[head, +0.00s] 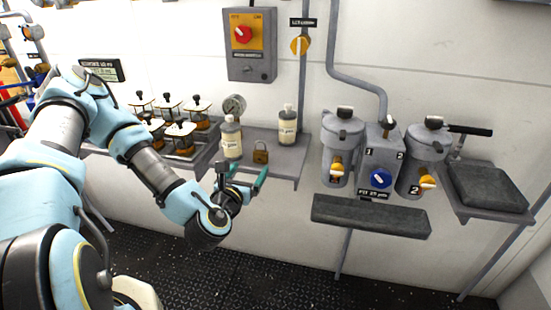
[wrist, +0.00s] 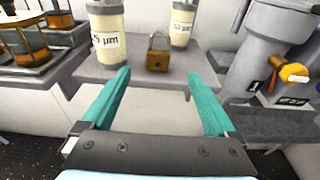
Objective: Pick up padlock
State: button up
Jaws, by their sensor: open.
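A small brass-brown padlock (head: 261,153) stands on a grey wall shelf (head: 278,168) in the head view, between two pale bottles. In the wrist view the padlock (wrist: 158,56) is upright near the shelf's front edge, its shackle on top. My gripper (head: 248,179) is in front of the shelf, close to its front edge. In the wrist view its two teal fingers (wrist: 160,92) are spread wide and empty. The padlock shows beyond the fingertips, between them and apart from both.
One labelled bottle (head: 231,138) stands left of the padlock, another bottle (head: 287,126) to its right and behind. A gauge (head: 234,106) is at the back. A rack of several capped items (head: 180,138) is at left. Grey twin canisters (head: 342,140) are at right.

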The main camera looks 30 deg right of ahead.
aim_at(259, 155)
jog(key=shift+b+x, duration=2.7)
jog(key=shift+x, duration=0.3)
jog(key=shift+f+p+x, duration=0.15)
jog(key=shift+p+x, duration=0.3)
jog(key=shift+x, duration=0.7)
jog(key=shift+f+p+x, duration=0.15)
jog(key=shift+p+x, duration=0.25)
jog(key=shift+x, duration=0.8)
jog(key=shift+a, duration=0.15)
grip_shut()
